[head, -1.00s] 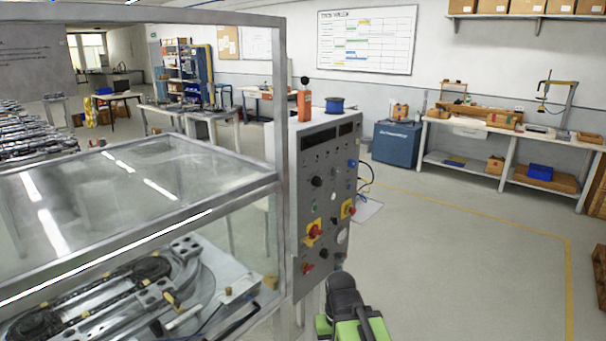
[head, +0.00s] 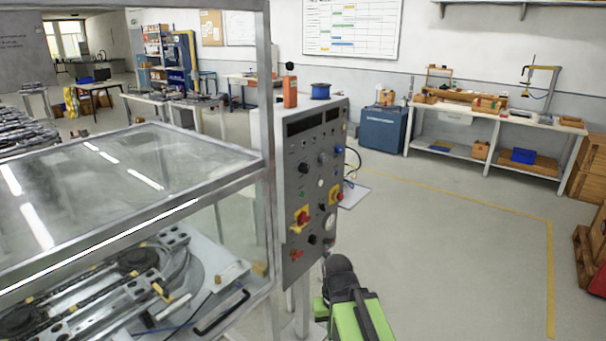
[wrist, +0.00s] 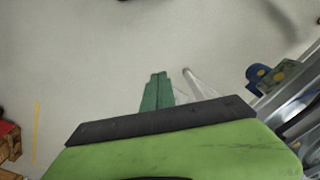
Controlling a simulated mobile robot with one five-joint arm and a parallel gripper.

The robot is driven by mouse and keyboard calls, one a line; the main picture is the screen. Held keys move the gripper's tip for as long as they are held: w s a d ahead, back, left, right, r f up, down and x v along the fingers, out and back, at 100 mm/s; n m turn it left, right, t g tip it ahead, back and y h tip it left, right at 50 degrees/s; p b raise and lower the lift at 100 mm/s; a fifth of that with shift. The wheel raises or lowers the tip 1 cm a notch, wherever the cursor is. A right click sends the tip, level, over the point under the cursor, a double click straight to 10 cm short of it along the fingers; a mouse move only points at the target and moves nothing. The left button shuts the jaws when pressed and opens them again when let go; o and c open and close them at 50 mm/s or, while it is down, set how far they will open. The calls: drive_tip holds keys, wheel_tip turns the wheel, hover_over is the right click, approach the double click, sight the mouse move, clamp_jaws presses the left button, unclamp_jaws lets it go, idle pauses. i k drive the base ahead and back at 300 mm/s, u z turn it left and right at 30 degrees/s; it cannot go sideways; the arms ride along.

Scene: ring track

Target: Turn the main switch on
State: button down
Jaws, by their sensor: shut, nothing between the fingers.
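A grey control panel (head: 311,185) stands just right of the glazed case. A red rotary handle on a yellow plate (head: 302,219) is at its lower left, and I take it for the main switch. A second red knob on yellow (head: 338,196) is at the right edge. A red control (head: 296,256) is near the bottom. The handle's exact setting is too small to read. In the wrist view my gripper (wrist: 158,88) shows its green fingers shut, empty, over bare floor. In the head view, my black and green arm is in front of and below the panel; the fingertips are hidden.
The glazed case (head: 264,200) with a metal track fills the left. An orange box (head: 290,93) and blue spool (head: 320,91) top the panel cabinet. A blue cabinet (head: 383,130) and workbench (head: 490,115) stand behind. Open floor lies to the right.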

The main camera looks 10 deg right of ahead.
sight(302, 218)
drive_tip(key=u, duration=2.35)
drive_tip(key=k, duration=1.35)
drive_tip(key=z, duration=0.75)
drive_tip(key=i, duration=1)
drive_tip(key=u, duration=0.05)
